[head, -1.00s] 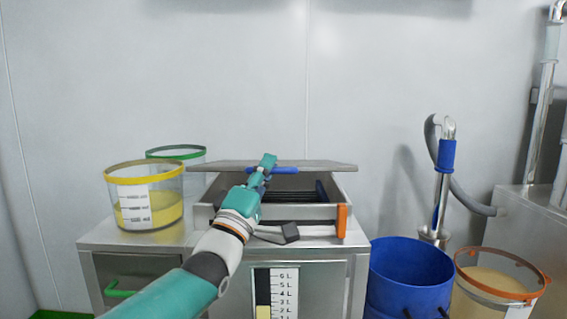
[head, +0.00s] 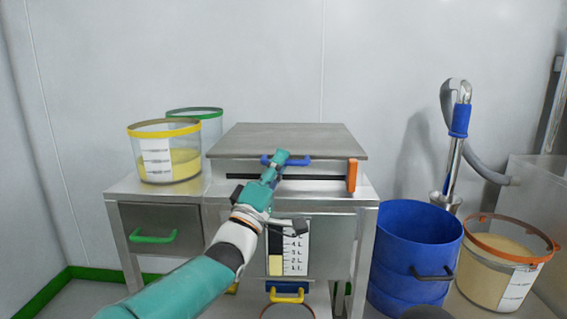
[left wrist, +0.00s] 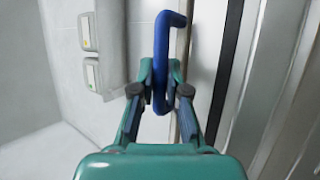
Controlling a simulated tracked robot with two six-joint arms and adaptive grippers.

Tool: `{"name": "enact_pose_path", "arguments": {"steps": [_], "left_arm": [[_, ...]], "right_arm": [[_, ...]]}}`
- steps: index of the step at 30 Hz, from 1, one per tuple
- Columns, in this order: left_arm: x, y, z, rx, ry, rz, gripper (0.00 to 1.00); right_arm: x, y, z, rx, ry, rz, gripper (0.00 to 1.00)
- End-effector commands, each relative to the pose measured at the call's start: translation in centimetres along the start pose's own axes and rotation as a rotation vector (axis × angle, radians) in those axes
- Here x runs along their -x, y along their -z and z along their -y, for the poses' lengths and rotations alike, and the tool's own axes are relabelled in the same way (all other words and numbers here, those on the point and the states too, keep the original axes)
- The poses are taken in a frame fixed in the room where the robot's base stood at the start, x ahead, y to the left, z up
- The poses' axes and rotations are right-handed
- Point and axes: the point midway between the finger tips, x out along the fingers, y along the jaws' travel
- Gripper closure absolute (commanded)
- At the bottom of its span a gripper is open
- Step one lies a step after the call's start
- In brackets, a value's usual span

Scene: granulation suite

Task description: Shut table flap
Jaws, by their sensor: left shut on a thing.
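My left gripper (head: 280,160) is at this handle, and in the left wrist view the fingers (left wrist: 160,95) are closed around the blue handle (left wrist: 163,60). My right gripper does not show.
A yellow-rimmed bucket (head: 165,165) and a green-rimmed bucket (head: 208,125) stand left of the box. A blue bin (head: 415,245) and an orange-rimmed bucket (head: 495,285) stand right of the table.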

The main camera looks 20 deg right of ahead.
Motion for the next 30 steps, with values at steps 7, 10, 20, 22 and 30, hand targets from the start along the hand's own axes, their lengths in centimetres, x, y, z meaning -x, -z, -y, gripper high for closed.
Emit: {"name": "enact_pose_path", "arguments": {"steps": [7, 10, 20, 22, 30], "left_arm": [[0.3, -0.5, 1.0, 0.003, 0.017, 0.010, 0.85], [0.2, -0.7, 1.1, 0.004, 0.019, 0.012, 0.75], [0.1, -0.8, 0.9, 0.005, 0.016, 0.014, 0.75], [0.1, -0.8, 0.9, 0.005, 0.015, 0.014, 0.75], [1.3, -0.8, 0.8, 0.006, 0.016, 0.014, 0.75]], "right_arm": [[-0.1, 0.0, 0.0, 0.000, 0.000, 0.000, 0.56], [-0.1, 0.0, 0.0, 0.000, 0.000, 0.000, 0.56], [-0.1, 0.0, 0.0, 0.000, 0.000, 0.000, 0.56], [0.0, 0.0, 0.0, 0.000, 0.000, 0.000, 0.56], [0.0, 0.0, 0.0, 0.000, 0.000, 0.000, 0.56]]}}
